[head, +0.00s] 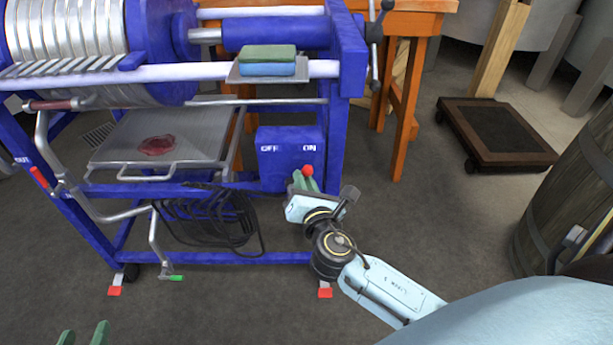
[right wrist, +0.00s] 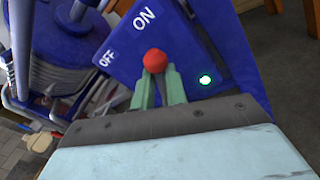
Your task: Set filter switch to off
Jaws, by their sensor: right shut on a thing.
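The filter switch is a lever with a red knob (head: 308,170) on a blue box (head: 272,168) marked OFF on the left and ON on the right. The knob sits below the ON mark in the head view. My right gripper (head: 303,181) is at the box front, its green fingers closed around the lever just below the knob. The right wrist view shows the red knob (right wrist: 155,61) between the fingertips, with a lit green lamp (right wrist: 205,80) beside it. The lever's shaft is hidden by the fingers. My left gripper (head: 84,335) shows two separated green fingertips at the bottom left, empty.
The blue filter frame (head: 352,50) carries metal plates, a drip tray (head: 125,140) with a red stain, and a black hose (head: 215,215). A dark wheeled dolly (head: 500,158) and a wooden barrel (head: 560,195) stand right. The floor between is clear.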

